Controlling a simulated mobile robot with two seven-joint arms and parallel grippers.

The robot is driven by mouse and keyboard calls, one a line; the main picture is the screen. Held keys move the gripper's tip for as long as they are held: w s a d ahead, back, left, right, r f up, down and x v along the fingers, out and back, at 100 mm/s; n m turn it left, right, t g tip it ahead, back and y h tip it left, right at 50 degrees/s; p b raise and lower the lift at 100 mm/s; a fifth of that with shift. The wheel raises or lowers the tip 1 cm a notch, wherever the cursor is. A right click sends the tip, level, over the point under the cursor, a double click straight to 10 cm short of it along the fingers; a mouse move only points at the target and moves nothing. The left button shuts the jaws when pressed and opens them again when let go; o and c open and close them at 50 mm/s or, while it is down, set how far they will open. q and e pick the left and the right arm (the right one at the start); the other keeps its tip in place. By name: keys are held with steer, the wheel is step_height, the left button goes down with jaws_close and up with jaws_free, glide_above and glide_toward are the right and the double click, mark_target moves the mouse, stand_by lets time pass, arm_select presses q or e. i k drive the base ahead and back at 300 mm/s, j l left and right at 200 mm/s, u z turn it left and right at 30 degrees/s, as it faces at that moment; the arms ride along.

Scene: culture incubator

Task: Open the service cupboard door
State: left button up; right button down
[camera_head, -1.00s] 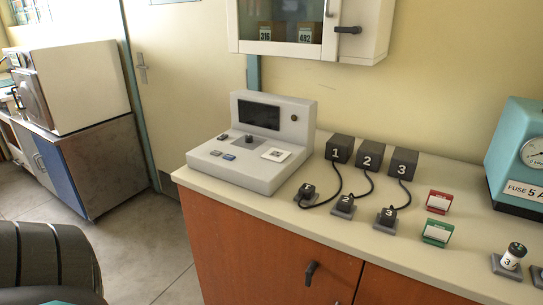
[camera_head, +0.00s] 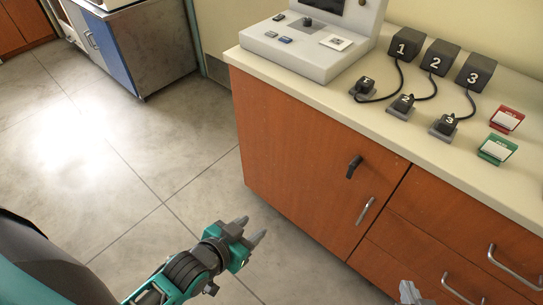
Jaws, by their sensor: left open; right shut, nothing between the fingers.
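The orange-brown cupboard door (camera_head: 290,150) under the counter is closed. It carries a dark latch handle (camera_head: 354,166) near its upper right corner and a silver bar handle (camera_head: 365,211) below that. My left gripper (camera_head: 252,229) is open and empty in front of the door, to the lower left of both handles and apart from them. My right gripper (camera_head: 408,292) shows only its grey fingertips at the bottom edge, in front of the drawers; it is shut and empty.
Drawers with silver handles (camera_head: 513,267) adjoin the door on the right. The counter (camera_head: 378,118) above holds a control console (camera_head: 320,55), numbered black blocks with cabled plugs, and red and green cards. The floor at left is clear up to a blue-and-grey cabinet (camera_head: 150,50).

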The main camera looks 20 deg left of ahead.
mark_target(296, 157)
steer(key=u, duration=0.6)
steer(key=i+j+z, duration=0.25)
steer(key=j, duration=0.15)
steer(key=j+z, duration=0.25)
steer(key=i+j+z, duration=0.2)
steer(key=j, duration=0.35)
steer(key=k, duration=0.1)
